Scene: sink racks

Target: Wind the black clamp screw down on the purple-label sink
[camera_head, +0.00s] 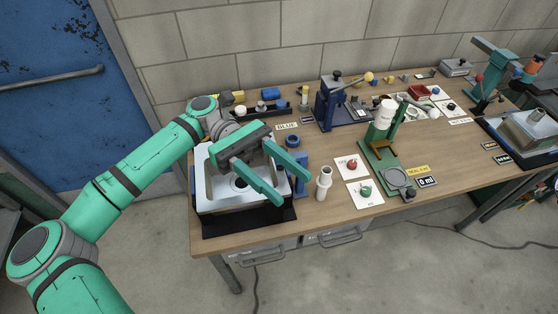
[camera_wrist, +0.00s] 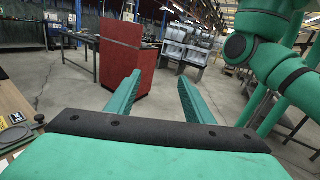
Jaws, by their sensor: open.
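My gripper (camera_head: 291,187) is open and empty over the right side of the left steel sink (camera_head: 217,182), with its fingers slanting toward the front right. In the wrist view its two fingers (camera_wrist: 158,97) are spread, with nothing between them. The left sink sits in a black rack (camera_head: 238,219), partly covered by my gripper. A second sink (camera_head: 530,130) stands in a rack at the far right, cut off by the picture edge. I cannot make out a purple label on either sink. I cannot pick out the black clamp screw; my arm and gripper hide part of the left rack.
A blue upright part (camera_head: 300,174) and a white cylinder (camera_head: 324,183) stand right of the left sink. A green stand (camera_head: 382,151) with a white bottle and a blue lever press (camera_head: 328,106) stand farther along the wooden table (camera_head: 440,143). The wrist view shows a red cabinet (camera_wrist: 126,58).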

